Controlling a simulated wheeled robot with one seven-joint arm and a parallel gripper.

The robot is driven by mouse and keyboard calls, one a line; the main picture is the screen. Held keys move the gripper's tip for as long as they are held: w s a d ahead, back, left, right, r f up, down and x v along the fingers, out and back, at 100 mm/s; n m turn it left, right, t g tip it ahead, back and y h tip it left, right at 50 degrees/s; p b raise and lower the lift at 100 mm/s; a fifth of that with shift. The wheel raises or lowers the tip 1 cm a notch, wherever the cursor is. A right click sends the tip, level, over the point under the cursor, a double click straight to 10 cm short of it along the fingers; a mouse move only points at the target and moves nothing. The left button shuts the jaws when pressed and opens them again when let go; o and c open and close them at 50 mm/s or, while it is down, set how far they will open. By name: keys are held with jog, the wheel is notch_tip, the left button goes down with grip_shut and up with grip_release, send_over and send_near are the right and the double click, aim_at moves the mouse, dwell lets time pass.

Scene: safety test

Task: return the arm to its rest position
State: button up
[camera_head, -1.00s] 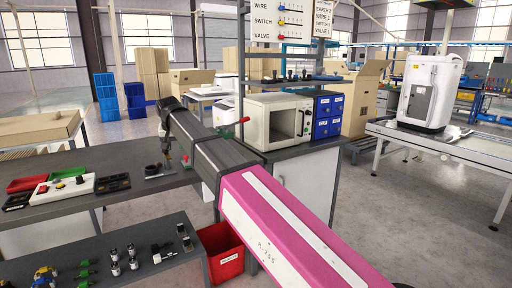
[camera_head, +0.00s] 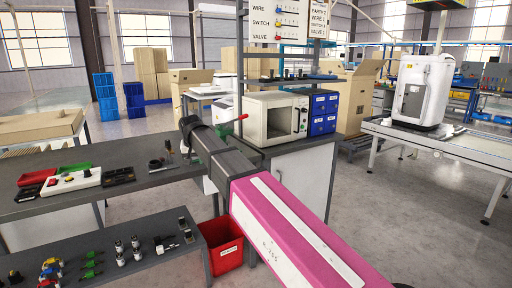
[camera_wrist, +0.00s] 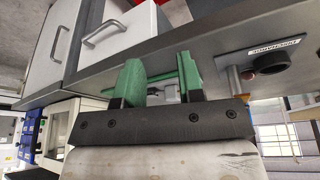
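My arm reaches from the lower right to the left over the workbench in the head view. My gripper (camera_head: 187,148) is at its far end, small and partly hidden there, above the bench near the microwave-like box. In the wrist view my gripper (camera_wrist: 157,82) shows two green fingers standing well apart. I see nothing clearly held between them; a thin green bar and a pale object show in the gap, apparently beyond the fingers.
The grey workbench (camera_head: 130,160) carries a small dark stand (camera_head: 158,164), a white button box (camera_head: 68,183) and red and green trays. A red bin (camera_head: 226,255) is below.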

jog(key=s+d+f+m+g, duration=0.1)
jog(key=s+d+f, duration=0.1)
jog(key=d+f, duration=0.95)
jog(key=s+d+f+g, duration=0.1)
jog(key=s+d+f, duration=0.1)
jog(key=d+f, duration=0.9)
jog(key=s+d+f, duration=0.3)
jog(key=s+d, duration=0.1)
jog(key=d, duration=0.3)
jog(key=s+d+f+m+g, duration=0.1)
jog(key=s+d+f, duration=0.3)
jog(key=d, duration=0.3)
jog(key=s+d+f, duration=0.3)
jog(key=s+d, duration=0.2)
jog(key=d, duration=0.2)
jog(key=shift+d+f+g+h, duration=0.15)
jog(key=shift+d+g+h, duration=0.15)
jog(key=shift+g, duration=0.1)
jog(key=shift+w+a, duration=0.1)
